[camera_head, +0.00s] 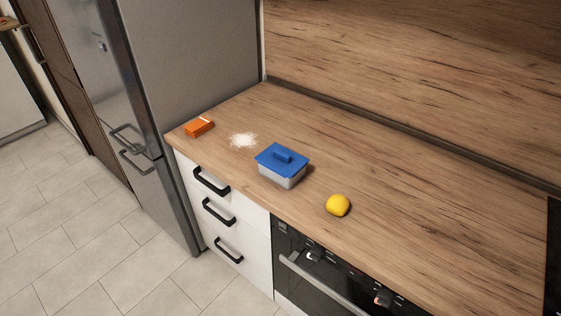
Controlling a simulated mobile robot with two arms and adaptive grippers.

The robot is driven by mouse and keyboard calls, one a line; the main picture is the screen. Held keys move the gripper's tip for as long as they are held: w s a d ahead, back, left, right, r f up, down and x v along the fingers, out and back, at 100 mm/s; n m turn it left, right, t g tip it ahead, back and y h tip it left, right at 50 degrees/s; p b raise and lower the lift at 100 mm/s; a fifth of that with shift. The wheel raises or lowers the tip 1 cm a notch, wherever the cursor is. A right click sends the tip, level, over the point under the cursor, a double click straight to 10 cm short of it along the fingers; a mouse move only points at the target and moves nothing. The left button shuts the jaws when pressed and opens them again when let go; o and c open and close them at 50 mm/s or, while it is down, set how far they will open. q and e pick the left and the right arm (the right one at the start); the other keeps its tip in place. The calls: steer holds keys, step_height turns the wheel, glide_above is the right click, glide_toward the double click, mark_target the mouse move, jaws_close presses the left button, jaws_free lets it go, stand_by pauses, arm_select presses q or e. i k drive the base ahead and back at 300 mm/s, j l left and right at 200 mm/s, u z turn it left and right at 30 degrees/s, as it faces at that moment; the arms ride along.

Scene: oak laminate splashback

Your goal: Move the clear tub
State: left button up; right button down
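The clear tub (283,177) stands upright on the wooden countertop, near its front edge and above the white drawers. The lid sits on the tub, and I cannot tell what is inside. Neither of my grippers shows in the head view, and nothing is touching the tub.
An orange box (199,127) and a patch of white powder (243,140) lie left of the tub. A yellow lemon-like item (338,205) lies to its right. A steel fridge (200,75) borders the counter (400,180) on the left. The counter behind the tub is clear.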

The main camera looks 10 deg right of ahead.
mark_target(286, 183)
steer(key=i+j, duration=0.7)
steer(key=j+z, duration=0.25)
steer(key=z, duration=1.95)
steer(key=i+j, duration=0.05)
